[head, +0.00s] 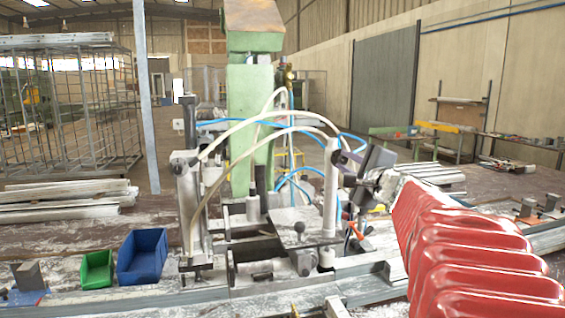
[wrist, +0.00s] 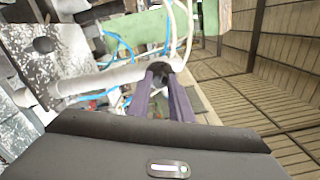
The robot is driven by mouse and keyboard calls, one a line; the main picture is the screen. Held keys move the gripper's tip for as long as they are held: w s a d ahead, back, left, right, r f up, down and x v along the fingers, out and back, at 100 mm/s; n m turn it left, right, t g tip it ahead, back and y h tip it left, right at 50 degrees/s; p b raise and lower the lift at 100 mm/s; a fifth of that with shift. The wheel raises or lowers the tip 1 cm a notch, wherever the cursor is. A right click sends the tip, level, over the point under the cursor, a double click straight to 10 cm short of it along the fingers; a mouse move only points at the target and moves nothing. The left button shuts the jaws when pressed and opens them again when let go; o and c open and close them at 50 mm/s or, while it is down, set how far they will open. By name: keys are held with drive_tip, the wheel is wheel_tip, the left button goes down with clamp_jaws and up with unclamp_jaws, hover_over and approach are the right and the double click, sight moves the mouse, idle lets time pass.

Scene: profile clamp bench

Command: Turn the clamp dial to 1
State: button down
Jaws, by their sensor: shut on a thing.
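My gripper (head: 342,160) is at the top of an upright pale cylinder (head: 331,200) on the right side of the clamp machine. In the wrist view, the two purple fingers of my gripper (wrist: 159,74) close around a small dark knob, which appears to be the clamp dial (wrist: 159,68). The dial sits at the end of the pale cylinder (wrist: 105,80). In the head view the fingers and wrist hide the dial. No numbers or pointer on it can be read in either view.
The green machine column (head: 250,120) stands behind the clamp, with white and blue hoses arching close to my gripper. A blue bin (head: 142,257) and a green bin (head: 97,269) sit at the left. Metal profiles (head: 65,200) lie on the bench.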

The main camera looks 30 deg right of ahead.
drive_tip(key=shift+a+f+n, duration=0.15)
drive_tip(key=shift+n, duration=0.15)
drive_tip(key=c, duration=1.6)
unclamp_jaws()
drive_tip(key=shift+s, duration=0.1)
